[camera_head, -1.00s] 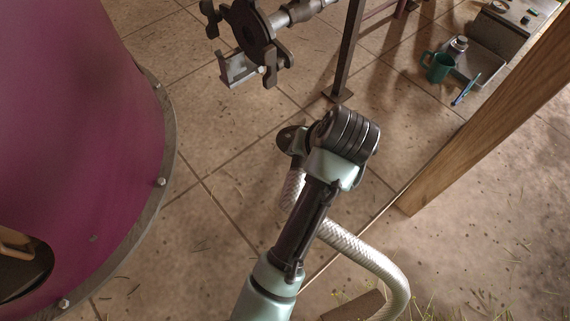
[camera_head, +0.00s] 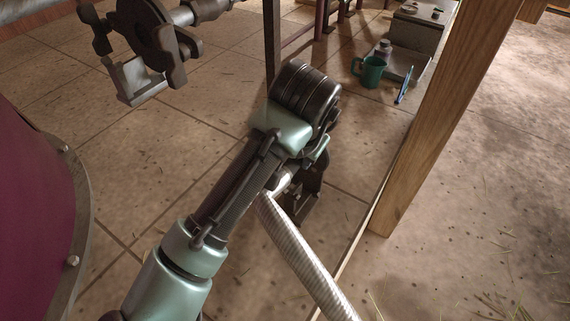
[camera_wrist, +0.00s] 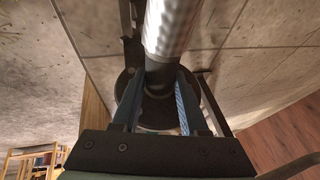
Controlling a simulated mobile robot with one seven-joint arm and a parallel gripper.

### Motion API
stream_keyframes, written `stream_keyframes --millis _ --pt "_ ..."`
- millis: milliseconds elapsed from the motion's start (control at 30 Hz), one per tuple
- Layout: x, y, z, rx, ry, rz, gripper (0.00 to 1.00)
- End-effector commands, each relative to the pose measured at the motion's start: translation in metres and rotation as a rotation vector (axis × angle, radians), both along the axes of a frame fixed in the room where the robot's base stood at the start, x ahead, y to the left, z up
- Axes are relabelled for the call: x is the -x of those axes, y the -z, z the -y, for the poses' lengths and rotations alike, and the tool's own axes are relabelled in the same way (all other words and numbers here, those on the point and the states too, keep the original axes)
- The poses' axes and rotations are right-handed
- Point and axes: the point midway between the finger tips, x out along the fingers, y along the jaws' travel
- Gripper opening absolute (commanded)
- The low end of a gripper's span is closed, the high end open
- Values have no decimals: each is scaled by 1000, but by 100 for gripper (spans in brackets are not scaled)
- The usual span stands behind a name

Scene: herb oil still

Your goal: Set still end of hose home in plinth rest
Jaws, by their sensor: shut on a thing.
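The hose is silver and ribbed. It runs down to the lower right in the head view (camera_head: 305,255) and up from the jaws in the wrist view (camera_wrist: 172,25). My gripper (camera_wrist: 158,88) is shut on the dark collar at the hose's end, with a blue-padded finger on each side. A dark round flange (camera_wrist: 152,118) shows behind the fingers. My wrist hides most of this end in the head view. A dark bracket-like shape (camera_head: 300,207) shows just below my gripper; I cannot tell whether it is the plinth rest or whether the hose end touches it.
The burgundy still body (camera_head: 30,220) stands at the left. A dark clamp flange (camera_head: 140,35) with a grey bracket (camera_head: 138,82) is at upper left. A wooden post (camera_head: 430,125) stands close on the right. A green mug (camera_head: 370,70) and a tray (camera_head: 408,66) lie beyond.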

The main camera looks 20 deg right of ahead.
Motion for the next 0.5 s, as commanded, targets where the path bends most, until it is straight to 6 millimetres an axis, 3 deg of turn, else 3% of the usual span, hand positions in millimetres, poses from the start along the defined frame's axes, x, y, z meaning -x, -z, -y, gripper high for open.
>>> stream_keyframes --millis 500 --pt "-1 9 3 3 20 9 0"
